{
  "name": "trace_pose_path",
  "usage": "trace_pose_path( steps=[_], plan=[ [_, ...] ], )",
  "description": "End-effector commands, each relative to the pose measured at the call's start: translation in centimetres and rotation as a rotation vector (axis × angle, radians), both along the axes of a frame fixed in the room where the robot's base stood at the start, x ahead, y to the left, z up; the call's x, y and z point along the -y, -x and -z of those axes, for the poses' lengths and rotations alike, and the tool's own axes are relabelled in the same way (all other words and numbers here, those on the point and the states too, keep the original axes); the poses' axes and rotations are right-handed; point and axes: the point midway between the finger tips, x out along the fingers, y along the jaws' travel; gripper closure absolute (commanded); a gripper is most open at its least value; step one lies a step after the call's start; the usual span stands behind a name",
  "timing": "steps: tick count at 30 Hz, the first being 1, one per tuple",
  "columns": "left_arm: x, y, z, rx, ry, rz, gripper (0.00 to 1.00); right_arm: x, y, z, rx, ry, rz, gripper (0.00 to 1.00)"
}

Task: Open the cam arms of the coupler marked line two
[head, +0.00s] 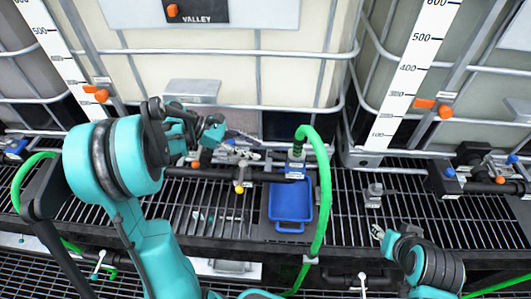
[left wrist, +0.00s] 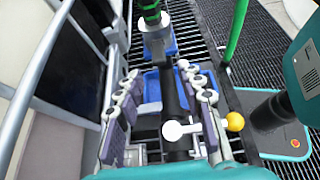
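A coupler (head: 296,167) with a green hose rising from it stands on the black pipe behind the blue tray. It also shows at the top of the left wrist view (left wrist: 156,42), grey with blue at its base. Its label is too small to read, and I cannot make out its cam arms. My left gripper (head: 250,146) is left of the coupler, apart from it. In the left wrist view its fingers (left wrist: 158,72) are spread, with nothing held between them. My right gripper (head: 378,233) is low at the right, away from the coupler; its fingers are too small to judge.
A valve handle with a yellow ball (head: 239,189) sticks out below my left gripper; the ball also shows in the left wrist view (left wrist: 234,121). A blue tray (head: 291,226) lies on the grating. A grey fitting (head: 374,194) stands right of the hose. Caged tanks (head: 225,75) rise behind.

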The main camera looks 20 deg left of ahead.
Motion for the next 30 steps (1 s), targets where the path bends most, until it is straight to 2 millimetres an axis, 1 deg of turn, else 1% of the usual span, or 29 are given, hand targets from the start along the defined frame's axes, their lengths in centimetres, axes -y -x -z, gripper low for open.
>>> trace_pose_path(
  steps=[1,3,6,10,14,26,28,30],
  plan=[
    [-1.0,0.3,-0.6,-0.001,0.0,-0.003,0.62,0.0,0.0,0.0,0.0,0.0,0.0,0.6],
    [-2.2,0.6,-1.2,0.0,0.0,-0.002,0.62,0.0,0.0,0.0,0.0,0.0,0.0,0.6],
    [-3.5,0.9,-2.0,0.0,0.001,-0.002,0.62,0.0,0.0,0.0,0.0,0.0,0.0,0.6],
    [-4.4,1.3,-2.6,0.001,0.001,0.0,0.62,0.0,0.0,0.0,0.0,0.0,0.0,0.6],
    [-4.7,1.4,-2.8,0.001,0.001,0.0,0.62,0.0,0.0,0.0,0.0,0.0,0.0,0.6],
    [-4.7,1.4,-2.7,0.001,0.001,0.001,0.62,0.0,0.0,0.0,0.0,0.0,0.0,0.6],
    [-4.5,1.4,-2.8,0.004,-0.004,0.004,0.62,0.0,0.0,0.0,0.0,0.0,0.0,0.6],
    [-3.8,1.5,-2.8,0.02,-0.032,0.016,0.62,0.0,0.0,0.0,0.0,0.0,0.0,0.6]
  ],
)
